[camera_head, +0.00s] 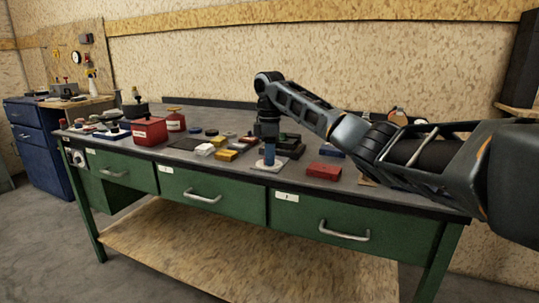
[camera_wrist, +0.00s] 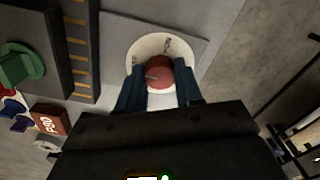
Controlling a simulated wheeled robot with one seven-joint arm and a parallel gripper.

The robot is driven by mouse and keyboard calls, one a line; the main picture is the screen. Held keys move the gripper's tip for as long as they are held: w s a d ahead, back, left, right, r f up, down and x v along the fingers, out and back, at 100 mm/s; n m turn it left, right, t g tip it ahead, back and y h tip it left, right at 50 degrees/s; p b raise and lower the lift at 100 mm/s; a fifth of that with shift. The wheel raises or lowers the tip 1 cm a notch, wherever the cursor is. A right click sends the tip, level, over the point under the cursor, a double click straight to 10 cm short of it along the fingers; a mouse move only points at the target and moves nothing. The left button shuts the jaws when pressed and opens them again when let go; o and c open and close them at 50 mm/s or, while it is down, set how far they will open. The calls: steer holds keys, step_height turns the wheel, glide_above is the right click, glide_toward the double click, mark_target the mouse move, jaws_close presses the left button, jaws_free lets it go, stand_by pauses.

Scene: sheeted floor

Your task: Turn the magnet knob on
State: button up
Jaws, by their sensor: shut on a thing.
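The magnet knob is a round red knob (camera_wrist: 158,69) with a pale mark on it. It sits on a round white dial (camera_wrist: 143,50) with small dark markings, on a light grey square plate (camera_wrist: 117,30). My gripper (camera_wrist: 158,84) has its two dark blue fingers closed on either side of the red knob. In the head view my gripper (camera_head: 269,155) points straight down at the pale plate (camera_head: 261,168) near the front edge of the workbench. The fingers hide the knob there. The dial's writing is too small to read.
On the bench (camera_head: 300,181), a red block (camera_head: 324,173) lies right of the plate, yellow blocks (camera_head: 226,155) and a white block (camera_head: 205,149) lie left. A dark block (camera_head: 289,145) stands close behind. A red box (camera_head: 149,131) stands further left. The wrist view shows a green knob (camera_wrist: 20,64).

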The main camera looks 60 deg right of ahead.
steer(key=shift+c, duration=0.7)
steer(key=shift+r+p, duration=0.15)
steer(key=shift+p, duration=0.5)
steer(key=m+p, duration=0.2)
steer(key=p, duration=0.1)
steer(key=shift+a+r, duration=0.1)
steer(key=shift+r, duration=0.1)
steer(key=m+p, duration=0.2)
steer(key=p, duration=0.2)
steer(key=shift+m+p, duration=0.4)
steer(key=m+p, duration=0.3)
steer(key=p, duration=0.2)
steer(key=shift+m, duration=0.4)
steer(key=m+p, duration=0.4)
steer(key=shift+f, duration=0.15)
steer(key=m+p, duration=0.2)
steer(key=m, duration=0.3)
steer(key=shift+f, duration=0.15)
steer(key=shift+w+m, duration=0.1)
steer(key=shift+m, duration=0.2)
